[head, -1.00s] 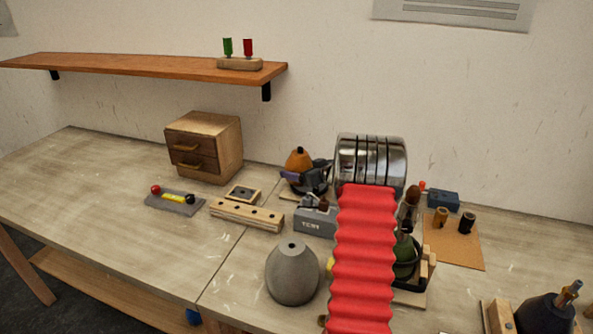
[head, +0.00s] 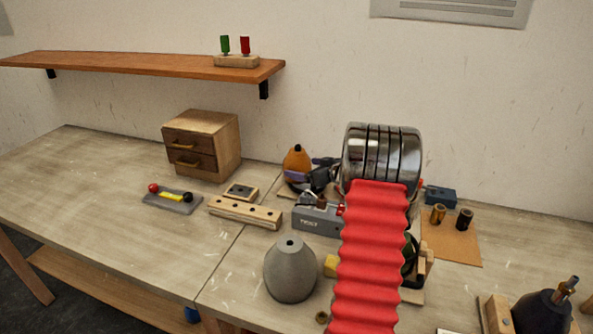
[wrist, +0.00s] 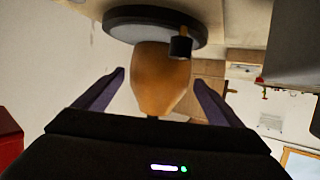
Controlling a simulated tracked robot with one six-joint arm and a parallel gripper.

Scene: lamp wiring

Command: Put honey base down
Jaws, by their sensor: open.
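The honey base (head: 296,157) is a rounded orange lamp base at the back of the bench, left of my arm. In the wrist view the honey base (wrist: 162,82) shows between my two purple fingers, with gaps visible on both sides. A dark round disc (wrist: 155,22) adjoins its wide end in that view. My gripper (head: 302,174) is open around or just in front of the honey base; the exact depth is unclear. My gripper and arm partly hide its lower part in the head view.
A grey base (head: 290,272) stands at the front. A grey tester box (head: 316,221) and a wooden block with holes (head: 244,212) lie nearby. A drawer cabinet (head: 203,145) stands behind left. My red arm covers part of the right side. The left bench is fairly clear.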

